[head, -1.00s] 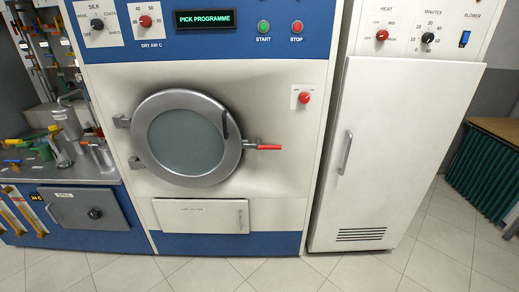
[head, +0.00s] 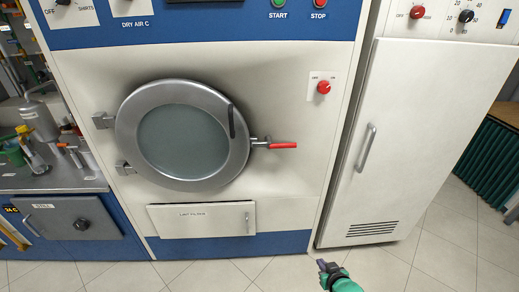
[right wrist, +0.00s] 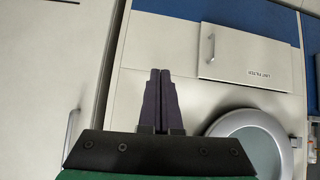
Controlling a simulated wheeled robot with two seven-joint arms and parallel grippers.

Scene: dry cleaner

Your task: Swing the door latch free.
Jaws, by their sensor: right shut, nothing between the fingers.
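The door latch (head: 280,145) is a red-handled lever on a metal bracket at the right edge of the round door. It lies about level, its red grip pointing right. The round door (head: 183,136) has a grey metal rim and dark glass and sits flush in the machine front. It also shows at the lower right of the right wrist view (right wrist: 252,146). My right gripper (head: 323,264) is at the bottom of the head view, well below and right of the latch, touching nothing. Its fingers (right wrist: 160,75) are together and empty. The latch is not visible in the right wrist view. My left gripper is out of view.
A lint filter flap (head: 203,220) is below the door. A red knob (head: 323,87) is above and right of the latch. A white cabinet with a vertical handle (head: 366,148) stands to the right. A cluttered metal counter (head: 62,180) is at left. Floor in front is clear.

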